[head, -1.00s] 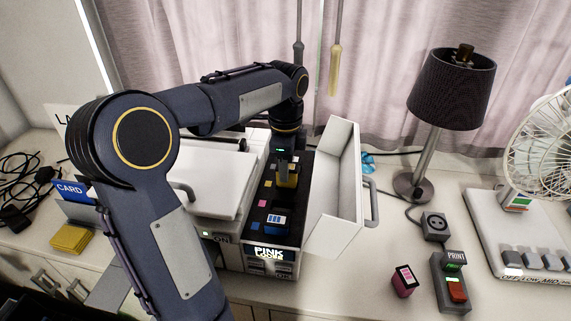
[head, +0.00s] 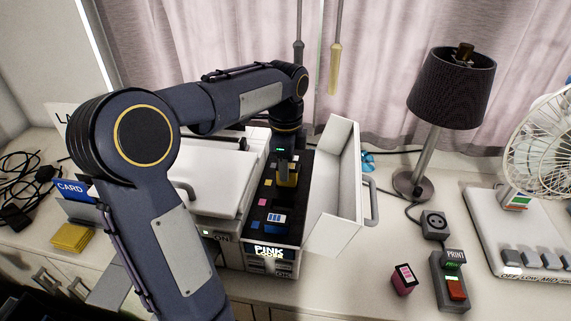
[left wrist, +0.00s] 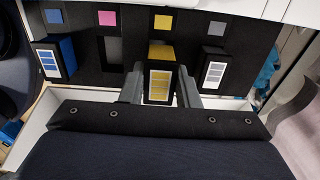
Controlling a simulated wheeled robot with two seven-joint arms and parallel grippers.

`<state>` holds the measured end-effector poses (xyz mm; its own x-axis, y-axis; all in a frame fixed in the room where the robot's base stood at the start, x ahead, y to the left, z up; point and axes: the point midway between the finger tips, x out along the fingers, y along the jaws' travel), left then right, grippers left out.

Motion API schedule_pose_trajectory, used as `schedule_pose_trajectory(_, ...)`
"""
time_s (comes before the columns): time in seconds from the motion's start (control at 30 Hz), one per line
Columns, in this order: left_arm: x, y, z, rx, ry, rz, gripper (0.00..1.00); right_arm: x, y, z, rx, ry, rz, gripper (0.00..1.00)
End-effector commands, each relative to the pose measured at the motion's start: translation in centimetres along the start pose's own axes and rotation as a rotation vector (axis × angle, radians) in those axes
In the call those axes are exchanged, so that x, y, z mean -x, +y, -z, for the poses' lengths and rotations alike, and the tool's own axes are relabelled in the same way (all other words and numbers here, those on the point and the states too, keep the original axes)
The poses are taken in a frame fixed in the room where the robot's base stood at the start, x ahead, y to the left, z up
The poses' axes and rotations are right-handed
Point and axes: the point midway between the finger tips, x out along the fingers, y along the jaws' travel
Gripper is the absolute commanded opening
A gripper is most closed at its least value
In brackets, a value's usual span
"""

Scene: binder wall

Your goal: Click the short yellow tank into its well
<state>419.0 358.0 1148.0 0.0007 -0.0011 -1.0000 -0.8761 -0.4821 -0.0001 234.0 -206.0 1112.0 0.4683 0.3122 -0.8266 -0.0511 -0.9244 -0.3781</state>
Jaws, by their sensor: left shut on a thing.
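The short yellow tank (head: 287,179) is between the fingers of my left gripper (head: 286,170), over the dark cartridge bay (head: 259,214) of the open printer. In the left wrist view my left gripper (left wrist: 160,84) is shut on the yellow tank (left wrist: 161,52), whose pale striped label faces the camera. The tank is in line with the yellow square (left wrist: 163,22), in the yellow well's place. The frames do not show clearly how deep it sits. My right gripper is not in view.
The pink well (left wrist: 113,52) is empty. A pink tank (head: 404,280) lies on the counter beside the PRINT button box (head: 452,283). The open white cover (head: 337,185) rises right of the bay.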

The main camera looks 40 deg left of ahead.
Motion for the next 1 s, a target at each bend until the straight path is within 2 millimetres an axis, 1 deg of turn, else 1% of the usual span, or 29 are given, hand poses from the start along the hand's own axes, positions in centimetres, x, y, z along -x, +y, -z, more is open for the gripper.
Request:
schedule_pose_trajectory(0.6, -0.64, 0.02, 0.01, 0.000, 0.000, 0.000, 0.06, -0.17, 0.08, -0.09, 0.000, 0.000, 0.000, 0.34)
schedule_pose_trajectory(1.0, -0.67, 0.01, 0.01, 0.000, 0.000, 0.000, 0.06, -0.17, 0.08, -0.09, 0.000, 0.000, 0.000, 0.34)
